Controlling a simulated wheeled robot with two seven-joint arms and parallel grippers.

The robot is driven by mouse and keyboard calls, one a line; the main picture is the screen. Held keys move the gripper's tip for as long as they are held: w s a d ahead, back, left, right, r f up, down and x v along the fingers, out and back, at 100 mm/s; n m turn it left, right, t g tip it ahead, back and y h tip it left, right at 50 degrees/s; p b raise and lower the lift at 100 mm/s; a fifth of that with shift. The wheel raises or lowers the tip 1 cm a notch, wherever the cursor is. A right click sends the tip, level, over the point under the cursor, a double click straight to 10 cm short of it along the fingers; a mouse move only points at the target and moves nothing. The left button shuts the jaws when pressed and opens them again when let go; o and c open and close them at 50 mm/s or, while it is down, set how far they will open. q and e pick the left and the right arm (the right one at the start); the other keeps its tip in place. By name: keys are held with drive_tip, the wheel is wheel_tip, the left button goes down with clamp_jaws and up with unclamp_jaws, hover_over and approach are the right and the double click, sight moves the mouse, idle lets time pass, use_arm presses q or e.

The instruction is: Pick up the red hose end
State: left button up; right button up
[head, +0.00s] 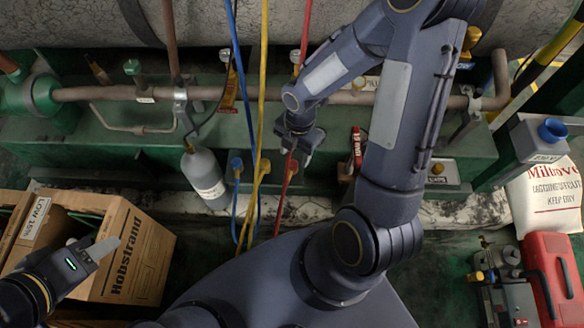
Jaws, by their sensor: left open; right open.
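The red hose (285,185) hangs from the top of the view, passes behind my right gripper and shows again below it. Its lower part runs down toward my base; I cannot clearly make out its end fitting. My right gripper (296,157) is open, pointing down in front of the green unit, with the red hose at its fingers. I cannot tell if the hose lies between them or behind. My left gripper (100,244) is open and empty, over the cardboard box (138,255) at the lower left.
A yellow hose (263,90) and a blue hose (240,75) hang just left of the red one. A grey cylinder (204,178) stands left of them. A pipe (240,94) crosses the green unit. A red case (552,275), a pump and a white sack (543,200) are at right.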

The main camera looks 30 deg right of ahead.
sight(293, 163)
drive_tip(key=f+b, duration=0.2)
drive_tip(key=f, duration=0.1)
drive_tip(key=f+b, duration=0.1)
drive_tip(key=f, duration=0.1)
drive_tip(key=shift+s+a+f, duration=0.1)
drive_tip(key=shift+a+f, duration=0.1)
drive_tip(key=shift+a, duration=0.2)
drive_tip(key=shift+r, duration=0.1)
drive_tip(key=c, duration=1)
drive_tip(key=shift+r, duration=0.1)
